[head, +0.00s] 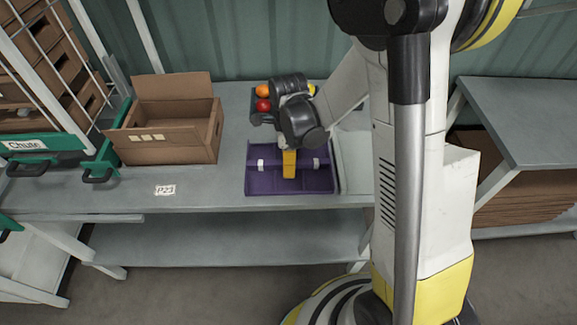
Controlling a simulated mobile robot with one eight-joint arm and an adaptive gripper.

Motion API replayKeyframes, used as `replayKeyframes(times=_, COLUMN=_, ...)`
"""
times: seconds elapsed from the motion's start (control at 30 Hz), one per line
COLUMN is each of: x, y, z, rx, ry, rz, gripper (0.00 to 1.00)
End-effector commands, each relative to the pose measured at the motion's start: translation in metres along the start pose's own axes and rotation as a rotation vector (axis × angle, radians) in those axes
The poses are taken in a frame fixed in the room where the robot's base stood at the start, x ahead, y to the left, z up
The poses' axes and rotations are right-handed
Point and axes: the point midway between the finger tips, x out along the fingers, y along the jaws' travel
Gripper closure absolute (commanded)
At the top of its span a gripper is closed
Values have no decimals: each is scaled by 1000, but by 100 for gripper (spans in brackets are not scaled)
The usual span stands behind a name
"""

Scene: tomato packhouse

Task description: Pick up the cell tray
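A purple tray (262,183) lies on the grey bench, with a raised bar across its middle. The bar carries white bands near its left and right ends. A yellow piece (289,164) stands at the middle of the bar, right below my gripper (289,148). My gripper is black and points down over the tray's back half. Its fingers are hidden or too small to make out, so I cannot tell whether they touch the bar.
An open cardboard box (170,147) stands to the left on the bench (215,192). A white P23 label (165,190) lies in front of it. A green-framed chute (40,155) with cardboard boxes is at the far left. Another table (520,105) stands at the right.

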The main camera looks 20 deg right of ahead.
Motion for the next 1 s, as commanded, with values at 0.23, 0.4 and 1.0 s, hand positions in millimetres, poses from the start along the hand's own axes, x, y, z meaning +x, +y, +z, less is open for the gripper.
replayKeyframes(times=0.23, x=3, y=0, z=0, rx=0, ry=0, rz=0, gripper=57)
replayKeyframes(times=0.4, x=3, y=0, z=0, rx=0, ry=0, rz=0, gripper=57)
replayKeyframes(times=1.0, x=3, y=0, z=0, rx=0, ry=0, rz=0, gripper=100)
